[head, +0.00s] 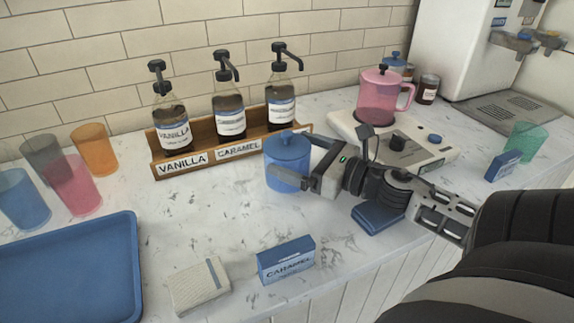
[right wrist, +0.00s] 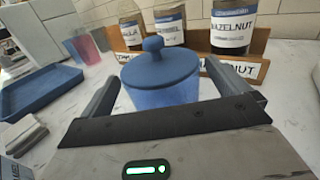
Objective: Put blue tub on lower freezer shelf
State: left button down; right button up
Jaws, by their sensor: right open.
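The blue tub (head: 286,172), round with a knobbed lid, stands upright on the marble counter in front of the syrup rack. My right gripper (head: 297,160) is open and comes at the tub from the right, with its fingers on either side of it. In the right wrist view the tub (right wrist: 160,80) sits between the two spread fingers; I cannot tell whether either finger touches it. No freezer or shelf shows in these views. My left gripper is not in view.
A wooden rack (head: 226,164) with three syrup bottles stands behind the tub. A blue tray (head: 75,270), several coloured cups (head: 95,150), a caramel box (head: 286,260) and a pale block (head: 200,285) lie around. A pink pitcher (head: 380,97) stands at the right on a white appliance (head: 435,150).

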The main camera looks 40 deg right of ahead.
jog(key=shift+w+a, duration=0.15)
jog(key=shift+w, duration=0.45)
